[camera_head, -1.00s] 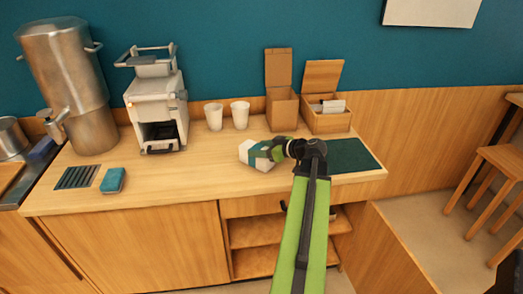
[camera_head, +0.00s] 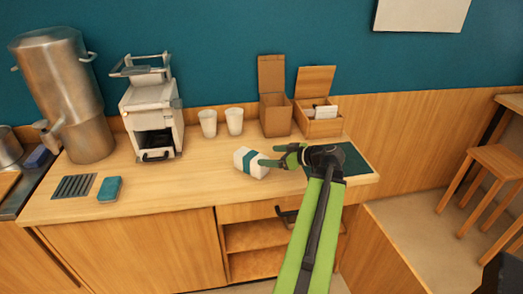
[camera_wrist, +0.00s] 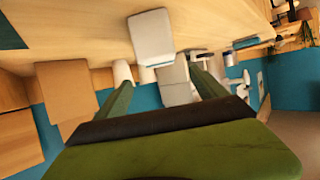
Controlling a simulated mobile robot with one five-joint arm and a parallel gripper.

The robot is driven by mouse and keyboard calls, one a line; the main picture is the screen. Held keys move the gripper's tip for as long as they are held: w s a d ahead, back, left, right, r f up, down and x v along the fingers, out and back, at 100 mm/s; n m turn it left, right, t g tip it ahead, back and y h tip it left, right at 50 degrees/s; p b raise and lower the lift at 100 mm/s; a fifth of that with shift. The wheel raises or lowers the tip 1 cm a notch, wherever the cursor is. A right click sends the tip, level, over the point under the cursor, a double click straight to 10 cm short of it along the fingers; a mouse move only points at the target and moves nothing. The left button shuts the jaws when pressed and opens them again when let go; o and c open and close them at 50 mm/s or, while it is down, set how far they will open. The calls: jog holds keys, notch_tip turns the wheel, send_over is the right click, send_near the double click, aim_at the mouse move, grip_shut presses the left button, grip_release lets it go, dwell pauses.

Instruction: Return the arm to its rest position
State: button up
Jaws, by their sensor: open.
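My arm (camera_head: 313,225) reaches out over the wooden counter (camera_head: 190,190). My gripper (camera_head: 269,155) is open with nothing between its fingers, and its two green fingers also show spread apart in the wrist view (camera_wrist: 161,78). A white block-like package with a teal band (camera_head: 250,165) lies on the counter just left of the fingertips. In the wrist view the white package (camera_wrist: 152,37) is beyond the fingertips. In the head view one fingertip overlaps its edge, so I cannot tell if they touch.
Two white cups (camera_head: 208,123) and two open boxes (camera_head: 275,112) stand behind the gripper. A dark green mat (camera_head: 354,165) is right of my wrist. A white machine (camera_head: 152,120), metal urn (camera_head: 70,95) and teal sponge (camera_head: 110,189) are left. A stool (camera_head: 495,165) stands at right.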

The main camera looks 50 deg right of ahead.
jog(key=v, duration=0.3)
jog(key=shift+s+p, duration=0.15)
jog(key=shift+p, duration=0.15)
